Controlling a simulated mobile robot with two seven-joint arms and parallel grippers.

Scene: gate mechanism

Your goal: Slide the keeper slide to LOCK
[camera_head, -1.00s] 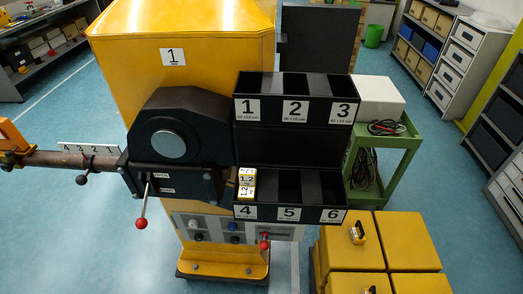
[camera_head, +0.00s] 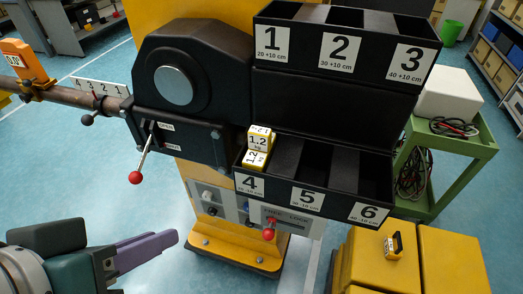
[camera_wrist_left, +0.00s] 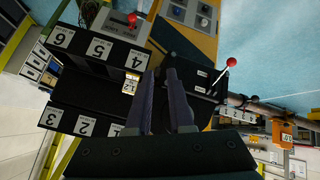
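The keeper slide shows as a red knob (camera_head: 268,234) on a pale plate (camera_head: 290,219) marked FREE and LOCK. The knob is at the plate's left, FREE end. In the left wrist view, which is upside down, the red knob (camera_wrist_left: 132,18) is near the top. My left gripper (camera_head: 172,240) is at the lower left of the head view, left of the knob and apart from it. Its purple fingers (camera_wrist_left: 160,80) stand a little apart with nothing visible between them. My right gripper is not in view.
A lever with a red ball (camera_head: 135,177) sticks out from the black housing (camera_head: 190,75). The black bin rack (camera_head: 335,90) overhangs the plate; yellow blocks (camera_head: 258,142) stand in bin 4. Yellow boxes (camera_head: 450,262) and a green cart (camera_head: 465,150) stand right.

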